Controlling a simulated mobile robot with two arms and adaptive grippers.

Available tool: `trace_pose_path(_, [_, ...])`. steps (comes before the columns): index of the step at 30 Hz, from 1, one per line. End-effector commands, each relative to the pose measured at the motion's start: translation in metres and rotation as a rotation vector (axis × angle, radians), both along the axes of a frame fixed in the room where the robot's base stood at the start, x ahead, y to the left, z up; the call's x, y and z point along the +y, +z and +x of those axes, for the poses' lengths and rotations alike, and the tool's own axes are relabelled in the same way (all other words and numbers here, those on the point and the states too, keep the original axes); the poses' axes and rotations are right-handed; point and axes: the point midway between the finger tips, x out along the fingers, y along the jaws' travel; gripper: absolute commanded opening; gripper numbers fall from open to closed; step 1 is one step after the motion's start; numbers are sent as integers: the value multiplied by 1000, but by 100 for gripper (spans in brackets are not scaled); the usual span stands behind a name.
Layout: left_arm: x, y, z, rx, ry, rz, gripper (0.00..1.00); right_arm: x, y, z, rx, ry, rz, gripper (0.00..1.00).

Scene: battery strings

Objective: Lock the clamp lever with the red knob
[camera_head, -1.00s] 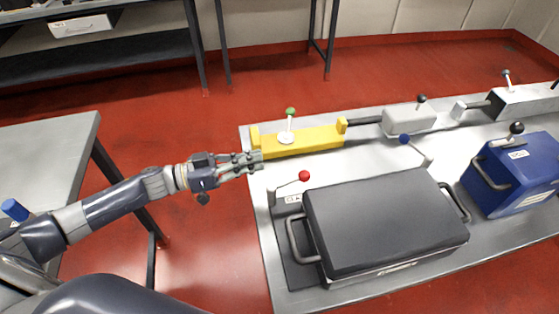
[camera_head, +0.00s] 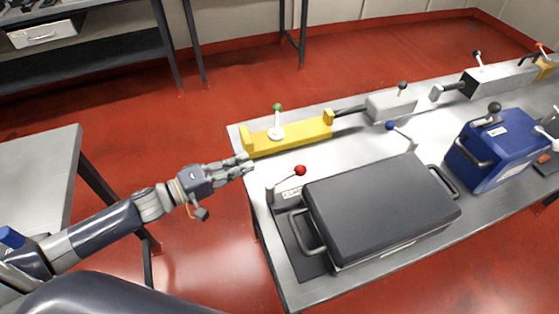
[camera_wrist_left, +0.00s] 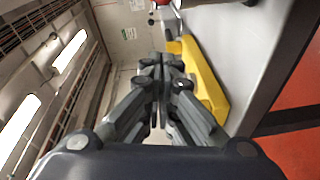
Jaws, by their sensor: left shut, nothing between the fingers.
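The red knob (camera_head: 299,170) tops a thin clamp lever (camera_head: 284,180) that slants up to the right from a post at the left end of the table. The lever stands beside a dark grey battery case (camera_head: 383,206). My left gripper (camera_head: 248,164) is shut and empty, just left of the lever and apart from it, near the table's left edge. In the left wrist view the shut fingers (camera_wrist_left: 160,78) fill the middle, with the yellow bar (camera_wrist_left: 205,80) beyond them. Part of a red knob (camera_wrist_left: 162,3) shows at the top edge there. My right gripper is not in view.
A yellow bar (camera_head: 305,132) with a green-knobbed lever (camera_head: 277,107) lies behind the red knob. A blue-knobbed lever (camera_head: 391,126) and a blue battery case (camera_head: 502,145) stand further right. A grey table (camera_head: 40,165) is at the left, with open red floor between.

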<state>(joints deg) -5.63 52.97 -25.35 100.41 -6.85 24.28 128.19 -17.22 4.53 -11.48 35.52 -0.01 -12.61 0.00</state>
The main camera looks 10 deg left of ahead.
Motion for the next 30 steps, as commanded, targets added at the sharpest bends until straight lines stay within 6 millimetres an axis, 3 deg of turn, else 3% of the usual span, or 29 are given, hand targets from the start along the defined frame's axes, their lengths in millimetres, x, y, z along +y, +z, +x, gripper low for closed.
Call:
trace_pose_path(14, [-59, -1, 62, -5, -1, -1, 0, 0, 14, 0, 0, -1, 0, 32])
trace_pose_path(21, [-85, -9, 42, -1, -1, 0, 0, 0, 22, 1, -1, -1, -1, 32])
trace_pose_path(30, [-90, -11, 39, -3, 0, 3, 0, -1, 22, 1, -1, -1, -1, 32])
